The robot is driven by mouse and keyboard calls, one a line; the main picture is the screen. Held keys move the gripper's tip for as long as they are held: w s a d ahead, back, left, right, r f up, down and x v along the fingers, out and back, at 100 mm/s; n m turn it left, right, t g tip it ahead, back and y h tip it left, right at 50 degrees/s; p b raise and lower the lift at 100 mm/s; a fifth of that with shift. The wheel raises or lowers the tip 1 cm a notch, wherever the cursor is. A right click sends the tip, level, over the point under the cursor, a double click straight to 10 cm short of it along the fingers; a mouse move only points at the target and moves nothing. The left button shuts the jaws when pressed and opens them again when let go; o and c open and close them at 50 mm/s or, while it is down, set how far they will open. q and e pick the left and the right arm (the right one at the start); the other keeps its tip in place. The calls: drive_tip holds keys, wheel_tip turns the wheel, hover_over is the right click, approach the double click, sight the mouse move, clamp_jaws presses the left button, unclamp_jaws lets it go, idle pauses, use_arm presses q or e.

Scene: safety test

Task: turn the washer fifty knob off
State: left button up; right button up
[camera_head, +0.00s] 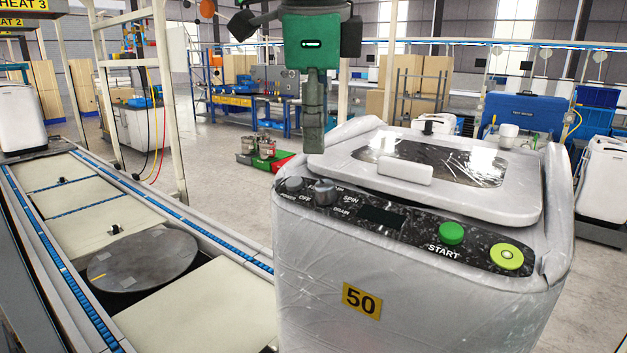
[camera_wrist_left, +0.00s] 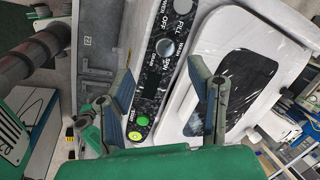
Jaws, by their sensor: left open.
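The washer (camera_head: 420,300) is wrapped in clear plastic and carries a yellow "50" label (camera_head: 361,300). Its grey knob (camera_head: 324,192) sits on the black control panel (camera_head: 400,226), among OFF, SPIN and DRAIN markings; I cannot tell where it points. The knob also shows in the left wrist view (camera_wrist_left: 165,48). My left gripper (camera_head: 313,148) points down above the panel's left end, apart from the knob. In the left wrist view its two fingers (camera_wrist_left: 160,66) are spread, with the knob between and beyond their tips. My right gripper is not in view.
A smaller round button (camera_head: 294,184) sits left of the knob. A green START button (camera_head: 452,233) and a yellow-green button (camera_head: 507,256) are at the panel's right. The lid handle (camera_head: 405,170) rises behind the panel. A conveyor (camera_head: 215,310) runs along the left.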

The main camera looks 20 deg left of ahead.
sight(328, 183)
use_arm(q)
drive_tip(key=w+d+f, duration=0.1)
drive_tip(key=f, duration=0.1)
drive_tip(key=w+f, duration=0.1)
drive_tip(key=f, duration=0.2)
drive_tip(key=w+d+f, duration=0.1)
drive_tip(key=f, duration=0.1)
drive_tip(key=shift+w+d+f, duration=0.25)
drive_tip(key=shift+w+d, duration=0.1)
drive_tip(key=a, duration=0.1)
drive_tip(key=a+f, duration=0.2)
drive_tip(key=a, duration=0.1)
drive_tip(key=shift+s+p, duration=0.2)
drive_tip(key=shift+p, duration=0.15)
drive_tip(key=shift+w+a+f, duration=0.15)
drive_tip(key=shift+w, duration=0.15)
drive_tip(key=shift+d, duration=0.4)
drive_tip(key=shift+c, duration=1.3)
drive_tip(key=shift+d, duration=0.9)
clamp_jaws()
drive_tip(key=shift+d+r, duration=0.15)
drive_tip(key=shift+r, duration=0.05)
drive_tip(key=shift+a, duration=0.3)
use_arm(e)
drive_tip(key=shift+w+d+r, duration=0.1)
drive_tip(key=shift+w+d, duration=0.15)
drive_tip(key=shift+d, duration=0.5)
